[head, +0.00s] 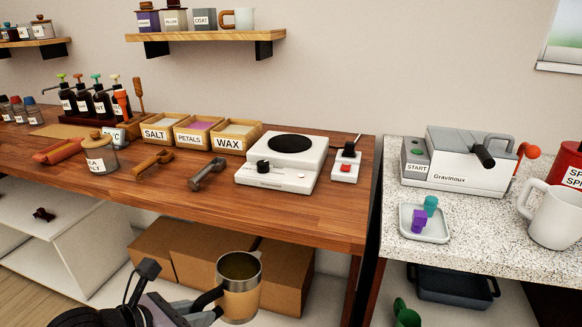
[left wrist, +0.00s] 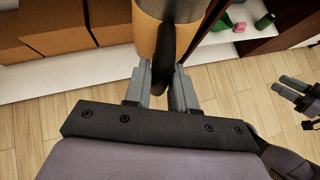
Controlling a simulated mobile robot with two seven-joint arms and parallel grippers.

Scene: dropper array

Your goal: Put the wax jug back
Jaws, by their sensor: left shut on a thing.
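The wax jug (head: 240,290) is tan with a steel rim and a dark handle. It is held upright in the air in front of the wooden counter, and its inside looks dark yellowish. My left gripper (head: 211,306) is shut on the jug's handle. In the left wrist view, the fingers (left wrist: 162,88) close on the dark handle with the jug body (left wrist: 146,36) behind it. My right gripper (left wrist: 288,90) shows small at the right of that view, its fingers apart and empty. It is not in the head view.
The wooden counter (head: 260,211) holds a hot plate (head: 281,163), a switch box (head: 345,166), SALT, PETALS and WAX bins (head: 229,143), wooden and grey tools, and a jar (head: 101,158). Bare wood lies along its front edge. A speckled counter (head: 470,222) stands right. Cardboard boxes (head: 205,268) sit below.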

